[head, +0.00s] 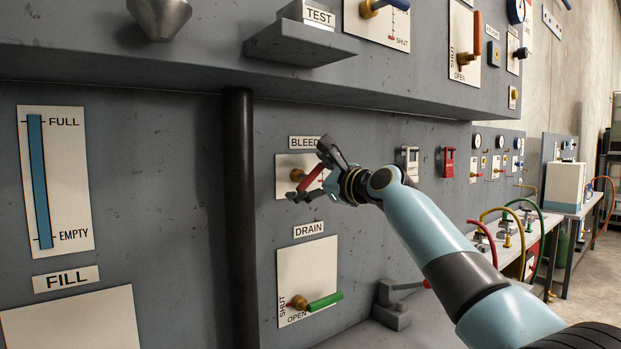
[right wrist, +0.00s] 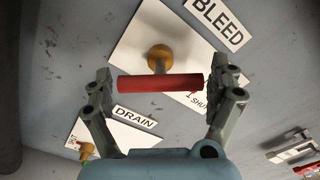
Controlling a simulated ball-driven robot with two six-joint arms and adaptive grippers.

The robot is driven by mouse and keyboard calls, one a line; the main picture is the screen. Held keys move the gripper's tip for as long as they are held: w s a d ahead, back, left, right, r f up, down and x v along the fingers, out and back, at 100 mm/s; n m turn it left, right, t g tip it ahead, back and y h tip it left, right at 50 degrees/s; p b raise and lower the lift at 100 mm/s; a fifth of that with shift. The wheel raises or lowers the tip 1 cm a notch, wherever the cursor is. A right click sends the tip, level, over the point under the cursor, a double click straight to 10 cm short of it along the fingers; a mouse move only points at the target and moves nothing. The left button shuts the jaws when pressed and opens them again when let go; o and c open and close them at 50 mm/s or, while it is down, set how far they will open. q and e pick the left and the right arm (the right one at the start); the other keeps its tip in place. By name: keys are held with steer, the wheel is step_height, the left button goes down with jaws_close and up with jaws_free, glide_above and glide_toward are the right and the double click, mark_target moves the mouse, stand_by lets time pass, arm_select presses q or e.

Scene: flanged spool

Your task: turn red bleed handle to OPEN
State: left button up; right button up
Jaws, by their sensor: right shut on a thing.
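The red bleed handle (head: 312,178) is on a white plate (head: 284,187) under the BLEED label (head: 304,142). Its brass hub (head: 297,175) sits left of it in the head view. My right gripper (head: 309,173) is shut on the handle, one finger above and one below. In the right wrist view the red handle (right wrist: 160,82) lies crosswise between the two fingers (right wrist: 160,88), with the brass hub (right wrist: 159,56) behind it. A SHUT marking (right wrist: 198,101) shows partly beside the right finger; no OPEN marking of this plate is visible. My left gripper is not in view.
Below is the DRAIN plate (head: 306,265) with a green handle (head: 325,301). A dark vertical pipe (head: 240,220) stands to the left, and a grey ledge (head: 300,47) juts out above. A small lever fixture (head: 392,306) sits on the bench below my right arm.

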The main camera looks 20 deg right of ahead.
steer(key=n, duration=0.2)
steer(key=shift+n, duration=0.4)
steer(key=n+b, duration=0.1)
steer(key=n, duration=0.2)
steer(key=shift+n, duration=0.3)
steer(key=n+b, duration=0.2)
steer(key=n, duration=0.1)
steer(key=shift+f+n, duration=0.1)
steer(key=shift+n, duration=0.3)
steer(key=n+b, duration=0.1)
steer(key=n, duration=0.2)
steer(key=shift+n+b, duration=0.3)
steer(key=shift+b, duration=0.1)
steer(key=n+b, duration=0.4)
steer(key=n, duration=0.3)
steer(key=n+b, duration=0.2)
steer(key=n, duration=0.2)
steer(key=shift+n, duration=0.3)
steer(key=shift+n+b, duration=0.65)
steer(key=shift+n, duration=0.65)
